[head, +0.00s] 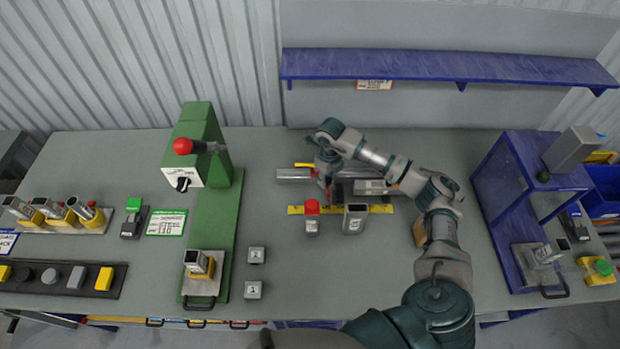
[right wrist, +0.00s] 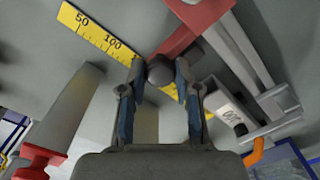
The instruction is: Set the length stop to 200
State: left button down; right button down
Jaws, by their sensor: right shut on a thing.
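The length stop is a red slide with a dark round knob (right wrist: 160,71); the red part (right wrist: 195,18) shows at the top of the right wrist view. In the head view it is mostly hidden under my right gripper (head: 328,184). That gripper, in the right wrist view (right wrist: 158,85), has its two fingers closed around the knob. A yellow scale (head: 378,209) runs along the front of the grey rail (head: 292,174). In the right wrist view the scale (right wrist: 92,30) shows 50 and 100; the fingers hide part of it and I cannot read the stop's setting. My left gripper is out of view.
A grey block with a red top (head: 312,225) and a grey square tube (head: 355,219) stand just in front of the scale. A green press (head: 213,205) is at left, a blue frame (head: 508,215) at right.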

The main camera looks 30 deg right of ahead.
jog(key=d, duration=0.1)
jog(key=s+d, duration=0.1)
jog(key=d, duration=0.1)
jog(key=shift+s+d, duration=0.35)
jog(key=c, duration=0.8)
grip_release()
jog(key=shift+w+a, duration=0.15)
notch_tip(320, 180, up, 12)
jog(key=shift+f, duration=0.1)
